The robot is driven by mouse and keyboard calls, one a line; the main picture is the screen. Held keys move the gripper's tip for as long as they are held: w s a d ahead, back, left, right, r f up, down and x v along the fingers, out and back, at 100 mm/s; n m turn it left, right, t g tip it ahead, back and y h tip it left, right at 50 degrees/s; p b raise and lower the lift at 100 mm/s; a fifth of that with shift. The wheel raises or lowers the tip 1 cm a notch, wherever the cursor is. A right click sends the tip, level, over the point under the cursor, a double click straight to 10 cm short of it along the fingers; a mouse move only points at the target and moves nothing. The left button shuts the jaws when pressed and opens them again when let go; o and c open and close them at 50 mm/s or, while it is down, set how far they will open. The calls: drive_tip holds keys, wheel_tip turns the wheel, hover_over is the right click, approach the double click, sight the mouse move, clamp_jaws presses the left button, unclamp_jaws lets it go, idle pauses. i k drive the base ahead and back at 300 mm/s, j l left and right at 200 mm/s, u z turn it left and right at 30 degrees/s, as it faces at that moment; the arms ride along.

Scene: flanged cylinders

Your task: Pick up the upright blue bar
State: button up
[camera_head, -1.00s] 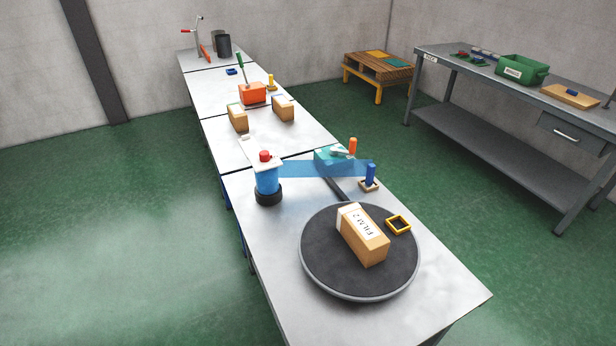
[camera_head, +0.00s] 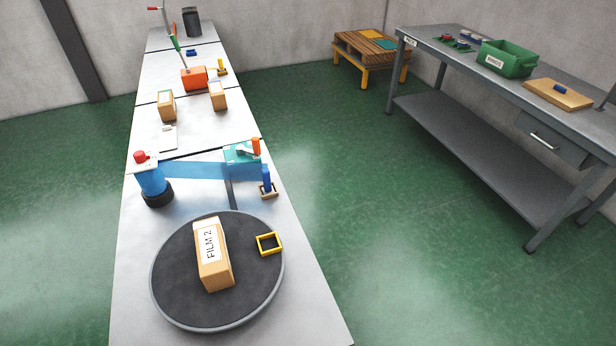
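A blue bar (camera_head: 266,178) stands upright on a small wooden base (camera_head: 268,194), near the right edge of the nearer table. It is right beside a teal block with an orange upright piece (camera_head: 256,146). Another small blue piece (camera_head: 560,88) lies flat on a wooden board on the grey bench at the right. My gripper is not in view.
A round dark turntable (camera_head: 180,285) in front carries a "FILM 2" box (camera_head: 213,255) and a yellow square frame (camera_head: 268,243). Green floor between table and grey bench (camera_head: 480,150) is clear.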

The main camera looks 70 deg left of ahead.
sight(268, 189)
drive_tip(key=i+j+u, duration=0.1)
drive_tip(key=i+u, duration=0.7)
drive_tip(key=i+l+u, duration=0.25)
drive_tip(key=i+u, duration=0.15)
drive_tip(key=i+l+u, duration=0.4)
drive_tip(key=i+j+u, duration=0.3)
drive_tip(key=i+u, duration=0.15)
drive_tip(key=i+j+u, duration=0.15)
drive_tip(key=i+u, duration=0.8)
drive_tip(key=i+l+u, duration=0.3)
drive_tip(key=i+u, duration=0.6)
drive_tip(key=i+l+u, duration=0.1)
drive_tip(key=i+u, duration=0.35)
drive_tip(key=k, duration=0.05)
